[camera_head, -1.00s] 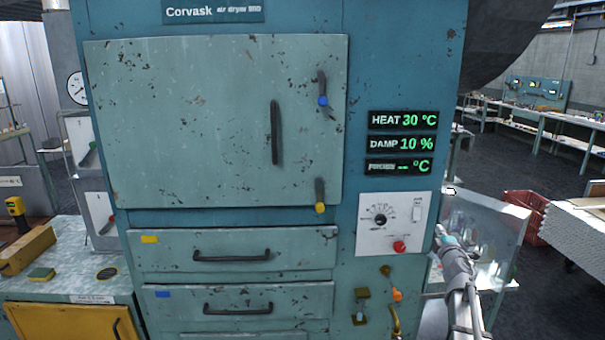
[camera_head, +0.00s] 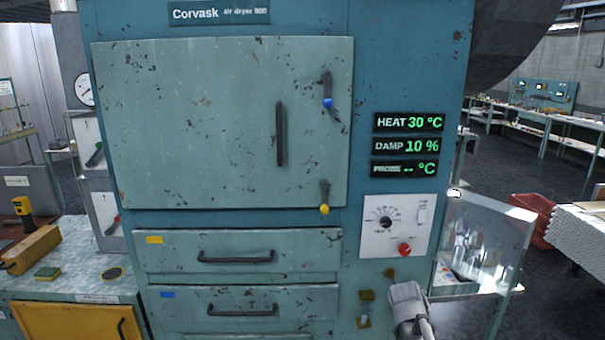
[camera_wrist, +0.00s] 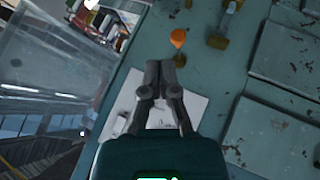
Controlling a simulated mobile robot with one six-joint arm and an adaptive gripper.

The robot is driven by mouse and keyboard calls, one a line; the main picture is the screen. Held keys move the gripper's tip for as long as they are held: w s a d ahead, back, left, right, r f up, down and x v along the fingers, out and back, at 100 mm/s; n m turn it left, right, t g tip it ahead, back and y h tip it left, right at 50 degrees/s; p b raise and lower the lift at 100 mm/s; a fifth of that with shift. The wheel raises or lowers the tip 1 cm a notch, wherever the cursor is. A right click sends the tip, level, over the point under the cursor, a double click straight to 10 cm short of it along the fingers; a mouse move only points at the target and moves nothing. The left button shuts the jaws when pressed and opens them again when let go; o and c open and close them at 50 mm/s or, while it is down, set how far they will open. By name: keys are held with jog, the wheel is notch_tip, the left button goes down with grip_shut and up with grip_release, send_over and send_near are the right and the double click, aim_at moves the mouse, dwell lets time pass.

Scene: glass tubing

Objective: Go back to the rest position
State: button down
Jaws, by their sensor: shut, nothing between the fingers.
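My gripper (camera_wrist: 160,72) shows in the wrist view with its two dark fingers together and nothing between them. It is in front of the blue dryer cabinet, with the white control panel (camera_wrist: 192,104) behind the fingers and an orange knob (camera_wrist: 178,38) just beyond the tips. In the head view, a grey link of my arm shows at the lower right, below the control panel (camera_head: 380,232) and its red button (camera_head: 404,249). The fingers cannot be made out there. The dryer door (camera_head: 220,130) looks shut.
Two drawers (camera_head: 180,252) below the door are closed. A clear shielded stand (camera_head: 490,235) is right of the dryer, close to my arm. A red crate (camera_head: 540,215) is farther right. A bench (camera_head: 70,280) with a yellow-handled tool is at the left.

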jog(key=s+a+f+g+y, duration=0.2)
jog(key=s+a+g, duration=0.1)
jog(key=s+a, duration=0.4)
jog(key=s+a+f+g+y, duration=0.3)
jog(key=s+a+g, duration=0.1)
jog(key=s+a, duration=0.4)
jog(key=shift+m, duration=0.4)
jog(key=shift+s, duration=0.1)
dwell(0.8)
jog(key=c, duration=1.3)
grip_release()
jog(key=shift+c, duration=0.2)
